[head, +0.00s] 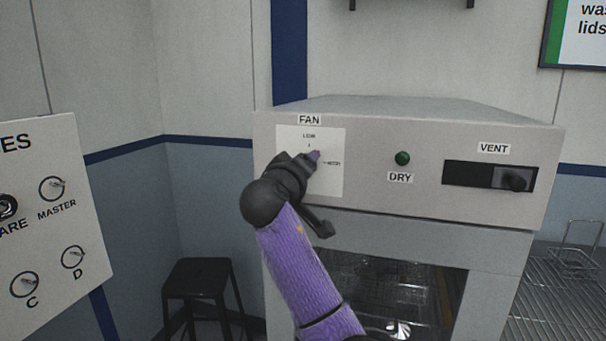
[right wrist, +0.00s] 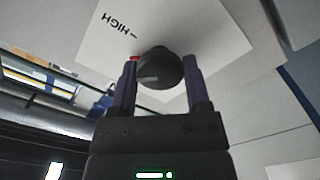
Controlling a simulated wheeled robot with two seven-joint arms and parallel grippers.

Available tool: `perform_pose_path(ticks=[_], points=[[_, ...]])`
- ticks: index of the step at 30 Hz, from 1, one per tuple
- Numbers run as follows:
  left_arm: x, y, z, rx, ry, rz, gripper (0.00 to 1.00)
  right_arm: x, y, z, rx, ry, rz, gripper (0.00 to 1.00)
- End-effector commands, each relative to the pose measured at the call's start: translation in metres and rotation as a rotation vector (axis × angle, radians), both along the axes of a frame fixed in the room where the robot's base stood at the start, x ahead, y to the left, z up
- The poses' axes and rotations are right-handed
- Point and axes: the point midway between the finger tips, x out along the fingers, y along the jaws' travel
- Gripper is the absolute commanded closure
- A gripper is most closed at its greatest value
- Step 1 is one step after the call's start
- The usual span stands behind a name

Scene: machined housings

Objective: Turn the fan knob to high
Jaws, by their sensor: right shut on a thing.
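The fan plate (head: 333,184) is a white panel under a FAN label, on the left of the grey machine's front. It has a LOW mark at the top and another, hard-to-read mark at the right. My right gripper (head: 311,158) is at the plate and hides the knob in the head view. In the right wrist view the round black fan knob (right wrist: 160,70) is between the two purple fingers of my right gripper (right wrist: 160,64), which is shut on it. A HIGH mark (right wrist: 119,25) appears upside down beyond the knob. A small red mark shows at the knob's upper-left edge. My left gripper is not in view.
A panel with several knobs (head: 60,235) is at the left. A black stool (head: 198,272) stands below, and a wire rack (head: 560,300) at the right.

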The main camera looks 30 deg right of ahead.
Motion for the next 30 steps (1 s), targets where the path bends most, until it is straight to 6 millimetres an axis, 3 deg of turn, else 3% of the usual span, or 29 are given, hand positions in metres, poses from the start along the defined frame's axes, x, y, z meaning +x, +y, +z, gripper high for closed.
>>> perform_pose_path(ticks=[18,30], points=[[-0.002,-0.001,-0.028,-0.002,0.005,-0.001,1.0,0.001,0.0,-0.006,0.371,-0.418,-0.002,0.98],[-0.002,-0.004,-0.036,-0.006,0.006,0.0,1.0,0.001,0.0,-0.005,0.514,-0.586,-0.003,0.98]])
